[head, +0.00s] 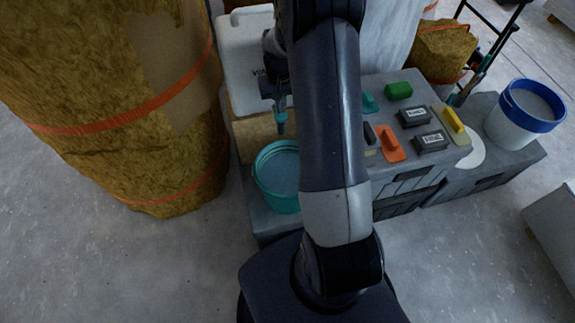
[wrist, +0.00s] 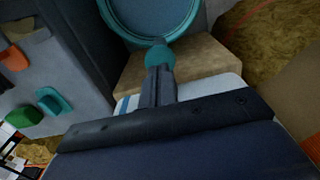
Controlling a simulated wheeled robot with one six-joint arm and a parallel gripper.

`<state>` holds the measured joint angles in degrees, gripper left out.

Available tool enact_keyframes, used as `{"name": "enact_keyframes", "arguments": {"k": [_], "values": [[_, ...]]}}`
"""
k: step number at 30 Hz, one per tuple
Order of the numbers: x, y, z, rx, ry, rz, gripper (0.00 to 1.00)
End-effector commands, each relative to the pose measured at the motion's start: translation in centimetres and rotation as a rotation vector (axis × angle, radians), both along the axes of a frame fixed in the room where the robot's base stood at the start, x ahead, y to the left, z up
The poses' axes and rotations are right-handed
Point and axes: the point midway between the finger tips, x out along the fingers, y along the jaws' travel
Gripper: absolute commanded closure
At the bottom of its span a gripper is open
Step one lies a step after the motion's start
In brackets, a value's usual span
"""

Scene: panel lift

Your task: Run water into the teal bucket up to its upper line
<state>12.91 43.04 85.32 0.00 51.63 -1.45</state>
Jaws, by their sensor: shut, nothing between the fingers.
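The teal bucket (head: 279,203) stands upright on a grey case, in front of a white canister (head: 246,48) that rests on a wooden block. A blue-grey surface shows inside the bucket, below the rim; I cannot make out its level lines. In the wrist view part of the bucket's rim (wrist: 168,36) shows at the top. My gripper (head: 281,106) is shut and points down above the bucket's back edge. In the wrist view its fingers (wrist: 158,84) meet a small teal part (wrist: 160,58), seemingly the tap. Whether they touch is unclear, and no water stream is visible.
A large strapped insulation roll (head: 130,95) stands close on the left. To the right, a grey case (head: 425,165) carries an orange tool (head: 389,144), a green block (head: 398,90) and other small items. A white bucket with a blue rim (head: 524,112) stands farther right.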

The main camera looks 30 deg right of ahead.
Motion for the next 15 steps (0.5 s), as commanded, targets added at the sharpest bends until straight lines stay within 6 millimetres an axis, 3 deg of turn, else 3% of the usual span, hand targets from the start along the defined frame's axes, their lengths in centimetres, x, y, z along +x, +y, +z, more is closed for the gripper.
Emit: {"name": "enact_keyframes", "arguments": {"k": [15], "values": [[0.0,0.0,-1.6,0.000,0.001,0.000,1.00]]}}
